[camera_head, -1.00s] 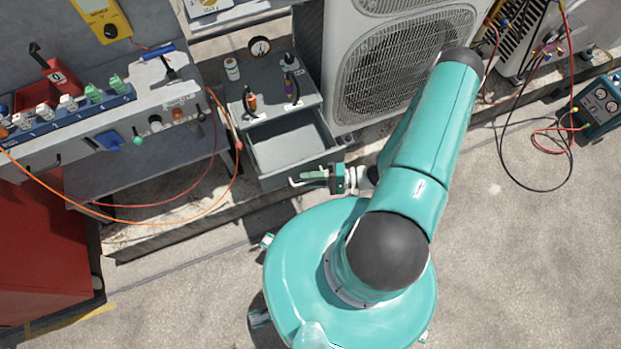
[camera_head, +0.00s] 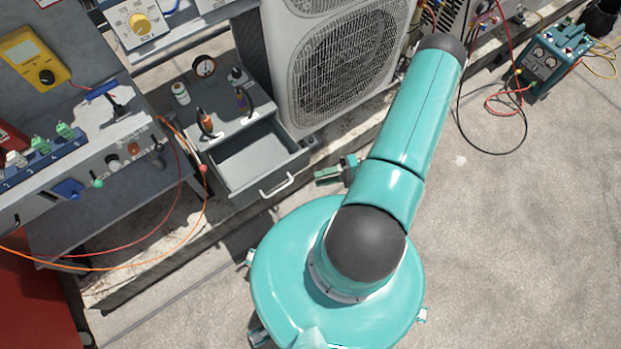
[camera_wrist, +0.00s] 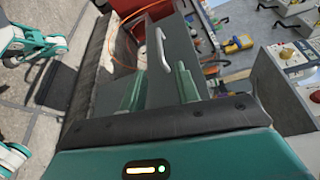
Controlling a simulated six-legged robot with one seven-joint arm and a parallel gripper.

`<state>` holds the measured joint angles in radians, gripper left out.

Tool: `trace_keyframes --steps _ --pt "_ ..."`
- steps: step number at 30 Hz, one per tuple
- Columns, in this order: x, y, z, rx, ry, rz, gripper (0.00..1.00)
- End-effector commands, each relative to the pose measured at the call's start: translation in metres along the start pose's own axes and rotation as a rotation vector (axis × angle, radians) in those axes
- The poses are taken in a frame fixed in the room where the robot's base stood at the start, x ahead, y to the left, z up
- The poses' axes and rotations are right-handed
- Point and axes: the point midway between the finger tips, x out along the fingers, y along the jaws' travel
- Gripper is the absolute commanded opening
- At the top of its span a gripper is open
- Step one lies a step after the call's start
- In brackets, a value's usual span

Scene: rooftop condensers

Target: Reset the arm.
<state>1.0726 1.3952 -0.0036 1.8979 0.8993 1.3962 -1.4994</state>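My gripper (camera_head: 328,173) is at the end of my teal arm, which folds back beside my round teal base in the head view. In the wrist view its two green fingers (camera_wrist: 160,82) stand apart with nothing between them. The grey drawer (camera_head: 252,157) is pulled open, and its inside looks empty. Its pale handle (camera_head: 277,185) is left of my gripper, with a gap between them. The handle also shows beyond the fingers in the wrist view (camera_wrist: 164,50).
The drawer cabinet (camera_head: 222,128) carries a gauge, a small bottle and tools. A white condenser (camera_head: 340,75) stands behind my arm. A workbench with red and orange hoses is at left. A teal recovery unit (camera_head: 550,58) is at back right. Concrete at right is largely clear.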

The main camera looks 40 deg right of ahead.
Motion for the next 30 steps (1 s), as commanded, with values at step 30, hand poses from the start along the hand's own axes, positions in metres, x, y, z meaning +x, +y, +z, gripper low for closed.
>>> trace_keyframes --steps 30 --pt "-0.01 -0.075 -0.022 -0.012 -0.181 0.237 0.32"
